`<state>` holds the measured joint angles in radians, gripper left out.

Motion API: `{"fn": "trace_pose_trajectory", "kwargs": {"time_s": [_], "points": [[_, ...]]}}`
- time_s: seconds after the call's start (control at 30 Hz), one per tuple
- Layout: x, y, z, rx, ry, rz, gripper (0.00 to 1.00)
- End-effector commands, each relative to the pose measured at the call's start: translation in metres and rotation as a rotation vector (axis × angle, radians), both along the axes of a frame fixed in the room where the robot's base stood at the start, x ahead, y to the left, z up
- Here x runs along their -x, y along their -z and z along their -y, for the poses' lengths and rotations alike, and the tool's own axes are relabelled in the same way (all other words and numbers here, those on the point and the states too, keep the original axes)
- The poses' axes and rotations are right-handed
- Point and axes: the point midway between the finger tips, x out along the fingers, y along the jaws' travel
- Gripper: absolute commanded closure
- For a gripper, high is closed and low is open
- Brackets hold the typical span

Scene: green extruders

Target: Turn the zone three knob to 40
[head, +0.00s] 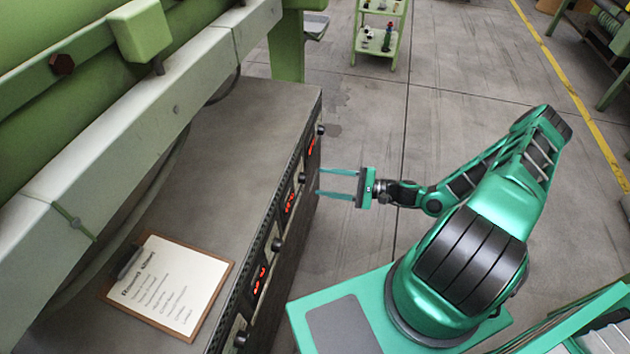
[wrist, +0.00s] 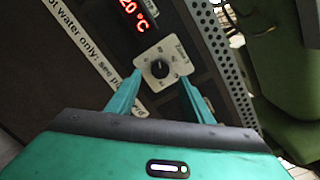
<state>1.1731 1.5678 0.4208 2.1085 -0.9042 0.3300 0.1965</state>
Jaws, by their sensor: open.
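A dark round knob (wrist: 160,68) sits on a pale dial plate (wrist: 148,53) in the wrist view. In the head view, my gripper (head: 319,181) points left at the cabinet's front panel, close to a knob (head: 302,178). My gripper is open and empty. In the wrist view its fingers (wrist: 161,78) lie to either side of the dial, apparently short of the knob. The knob's exact setting is unclear.
The cabinet (head: 235,120) bears several knobs and red displays along its front. A clipboard (head: 221,278) lies on its top. Open floor (head: 440,120) lies beyond the arm, with a green shelf cart (head: 371,42) farther back.

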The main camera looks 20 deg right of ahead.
Motion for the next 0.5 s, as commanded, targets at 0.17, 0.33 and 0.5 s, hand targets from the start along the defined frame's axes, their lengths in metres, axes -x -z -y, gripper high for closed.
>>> {"fn": "trace_pose_trajectory", "kwargs": {"time_s": [0.17, 0.33, 0.5], "points": [[0.018, 0.0, 0.029, 0.002, 0.002, -0.001, 0.53], [0.028, 0.0, 0.046, 0.002, 0.001, -0.001, 0.53], [0.033, 0.0, 0.052, 0.001, 0.001, 0.0, 0.53]]}}
